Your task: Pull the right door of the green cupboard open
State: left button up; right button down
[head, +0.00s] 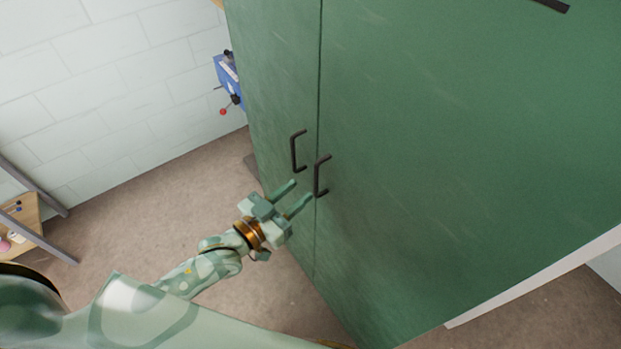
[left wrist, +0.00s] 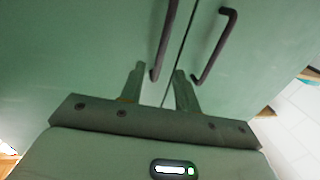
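The green cupboard's right door (head: 440,150) is shut, with a thin seam between it and the left door (head: 275,70). Its dark bar handle (head: 318,176) is beside the seam; the left door's handle (head: 295,151) is across from it. My left gripper (head: 300,193) is open, its two fingers pointing at the doors just below the handles. In the left wrist view, which appears turned over, the right door's handle (left wrist: 165,42) runs down toward the gap between the open fingers (left wrist: 158,75). Contact cannot be told. My right gripper is out of view.
A blue box with a red-tipped lever (head: 228,80) is beyond the cupboard's left side, near the white block wall (head: 110,70). A wooden table (head: 22,225) stands at the far left. Brown floor (head: 150,205) left of the cupboard is clear. A dark bar (head: 552,5) shows at top right.

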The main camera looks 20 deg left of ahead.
aim_at(315, 179)
pick_arm(q)
jog(key=x, duration=0.5)
jog(key=shift+w, duration=0.15)
jog(key=shift+c, duration=0.3)
grip_shut()
